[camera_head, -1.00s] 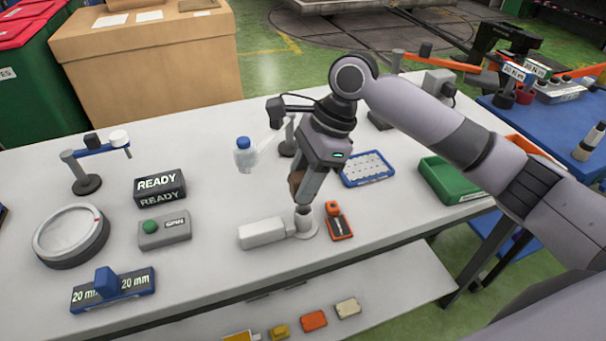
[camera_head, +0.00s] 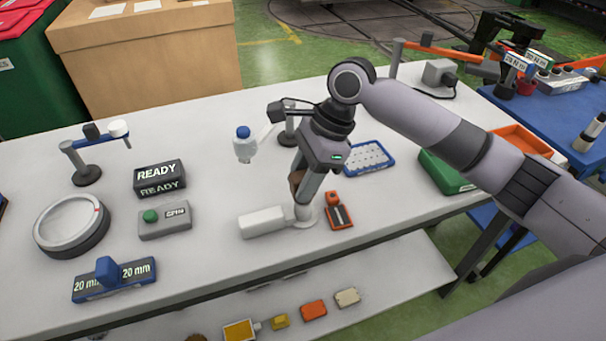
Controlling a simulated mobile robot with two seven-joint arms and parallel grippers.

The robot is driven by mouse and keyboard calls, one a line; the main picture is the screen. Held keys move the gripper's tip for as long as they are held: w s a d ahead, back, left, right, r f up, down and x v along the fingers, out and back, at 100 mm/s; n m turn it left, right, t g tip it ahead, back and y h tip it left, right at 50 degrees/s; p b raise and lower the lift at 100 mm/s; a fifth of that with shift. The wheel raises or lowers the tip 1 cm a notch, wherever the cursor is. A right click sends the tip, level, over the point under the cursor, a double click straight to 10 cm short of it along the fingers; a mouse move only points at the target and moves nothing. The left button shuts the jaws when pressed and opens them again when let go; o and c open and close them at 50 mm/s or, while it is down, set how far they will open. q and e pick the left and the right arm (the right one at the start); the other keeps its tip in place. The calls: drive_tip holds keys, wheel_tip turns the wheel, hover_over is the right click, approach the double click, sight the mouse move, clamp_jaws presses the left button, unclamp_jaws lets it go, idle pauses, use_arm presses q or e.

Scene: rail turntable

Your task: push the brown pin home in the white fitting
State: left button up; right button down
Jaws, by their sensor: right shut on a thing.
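The white fitting (camera_head: 262,221) lies on the white table, left of my right gripper's tips. It is a white block with a round socket end at its right. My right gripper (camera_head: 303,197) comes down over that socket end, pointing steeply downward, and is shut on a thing. A brown part (camera_head: 296,179), which looks like the brown pin, shows at the left side of the fingers. The fingers hide most of it, and I cannot tell how deep it sits in the socket. My left gripper is out of view.
An orange and dark device (camera_head: 338,213) lies close right of the socket. Behind stand a blue tray (camera_head: 368,160) and a blue-capped bottle (camera_head: 245,147). A READY sign (camera_head: 160,177) and a grey button box (camera_head: 165,221) stand left. A green bin (camera_head: 445,172) is at right.

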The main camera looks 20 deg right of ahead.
drive_tip(key=shift+f, duration=0.45)
drive_tip(key=c, duration=0.6)
unclamp_jaws()
drive_tip(key=shift+c, duration=0.2)
drive_tip(key=v, duration=0.7)
drive_tip(key=shift+r, duration=0.1)
